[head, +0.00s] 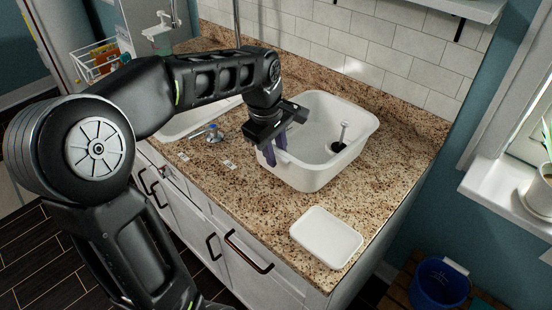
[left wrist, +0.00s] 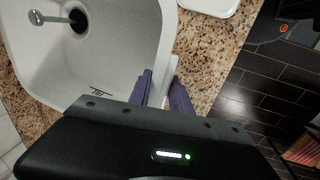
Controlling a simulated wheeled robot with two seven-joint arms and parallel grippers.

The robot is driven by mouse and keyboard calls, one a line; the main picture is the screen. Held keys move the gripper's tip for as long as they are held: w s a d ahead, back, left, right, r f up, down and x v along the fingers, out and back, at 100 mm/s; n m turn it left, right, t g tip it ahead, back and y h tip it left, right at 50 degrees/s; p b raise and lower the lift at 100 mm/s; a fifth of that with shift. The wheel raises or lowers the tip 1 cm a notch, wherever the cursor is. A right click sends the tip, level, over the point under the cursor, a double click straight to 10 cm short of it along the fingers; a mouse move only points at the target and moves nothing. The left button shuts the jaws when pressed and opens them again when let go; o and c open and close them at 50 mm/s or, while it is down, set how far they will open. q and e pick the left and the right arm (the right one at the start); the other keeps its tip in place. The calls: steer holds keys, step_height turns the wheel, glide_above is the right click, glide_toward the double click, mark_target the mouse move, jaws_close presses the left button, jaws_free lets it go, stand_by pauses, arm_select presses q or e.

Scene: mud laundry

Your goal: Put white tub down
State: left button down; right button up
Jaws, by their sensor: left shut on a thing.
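The white tub (head: 340,172) stands on the speckled granite counter (head: 262,205), right of the sink. Its floor shows a dark round spot with a pale upright rod. My left gripper (head: 272,150) is shut on the tub's near left wall, its purple fingers on either side of the rim. In the left wrist view, the tub (left wrist: 125,35) fills the upper left, and the fingers (left wrist: 163,92) straddle its wall. I cannot tell if the tub's base fully touches the counter. My right gripper is not in view.
A white flat tray or lid (head: 326,237) lies near the counter's front right edge. A small blue-and-metal item (head: 212,133) and small labels lie left of the tub. The white sink (head: 195,120) is behind my arm. A blue bucket (head: 440,283) stands low at right.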

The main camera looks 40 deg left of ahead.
arm_select(q)
step_height(320, 180, down, 2)
steer(key=shift+f, duration=0.25)
steer(key=c, duration=1.2)
jaws_free()
steer(key=r, duration=0.4)
steer(key=s+r, duration=0.1)
steer(key=r, duration=0.3)
steer(key=s+r, duration=0.1)
steer(key=r, duration=0.2)
steer(key=shift+s+a+r+b, duration=0.2)
steer(key=shift+r+b, duration=0.1)
steer(key=shift+r, duration=0.1)
